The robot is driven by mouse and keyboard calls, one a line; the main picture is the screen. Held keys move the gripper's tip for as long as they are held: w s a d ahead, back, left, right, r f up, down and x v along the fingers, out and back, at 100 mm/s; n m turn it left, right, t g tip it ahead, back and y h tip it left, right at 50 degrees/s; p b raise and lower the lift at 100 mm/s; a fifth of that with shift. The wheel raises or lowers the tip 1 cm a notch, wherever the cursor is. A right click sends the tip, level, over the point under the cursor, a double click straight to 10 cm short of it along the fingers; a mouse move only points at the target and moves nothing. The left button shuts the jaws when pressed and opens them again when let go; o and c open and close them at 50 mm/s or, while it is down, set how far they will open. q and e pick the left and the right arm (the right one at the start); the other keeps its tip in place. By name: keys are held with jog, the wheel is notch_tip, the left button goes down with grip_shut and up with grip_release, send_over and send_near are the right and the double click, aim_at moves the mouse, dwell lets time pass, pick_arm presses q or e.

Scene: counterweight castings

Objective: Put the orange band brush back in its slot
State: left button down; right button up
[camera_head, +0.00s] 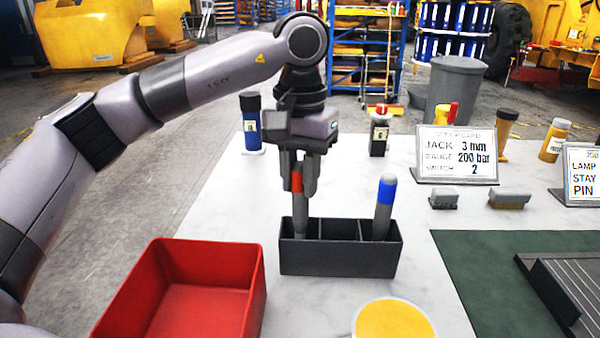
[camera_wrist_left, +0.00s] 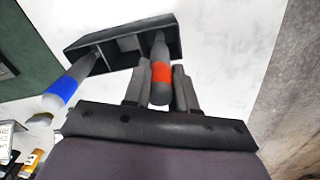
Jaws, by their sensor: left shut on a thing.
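The orange-banded brush (camera_head: 298,213) is grey with an orange-red band and stands nearly upright. My left gripper (camera_head: 299,180) is shut on it near the band, above the black rack. In the left wrist view the brush (camera_wrist_left: 161,74) sits between the fingers of my left gripper (camera_wrist_left: 161,92). The black rack (camera_head: 338,262) has three compartments. The brush's lower end appears inside the left compartment; the front wall hides its tip, so I cannot tell whether it touches the floor. A blue-banded brush (camera_head: 383,207) stands tilted in the right compartment. The middle compartment looks empty. My right gripper is not in view.
A red open bin (camera_head: 253,300) stands at the front left of the rack. A yellow round lid (camera_head: 393,319) lies in front. A sign (camera_head: 457,155) and grey blocks (camera_head: 443,199) are to the right.

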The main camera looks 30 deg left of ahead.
pick_arm(q)
jog(key=shift+f+b, duration=0.35)
jog(key=shift+f, duration=0.35)
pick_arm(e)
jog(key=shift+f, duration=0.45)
pick_arm(q)
jog(key=shift+f, duration=0.1)
jog(key=c, duration=0.8)
grip_release()
notch_tip(320, 180, up, 7)
jog(key=shift+f+p, duration=0.1)
jog(key=shift+p, duration=0.3)
jog(key=shift+r, duration=0.25)
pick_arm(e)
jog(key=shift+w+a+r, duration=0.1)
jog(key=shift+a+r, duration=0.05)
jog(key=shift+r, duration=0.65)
pick_arm(q)
jog(key=shift+s+f, duration=0.1)
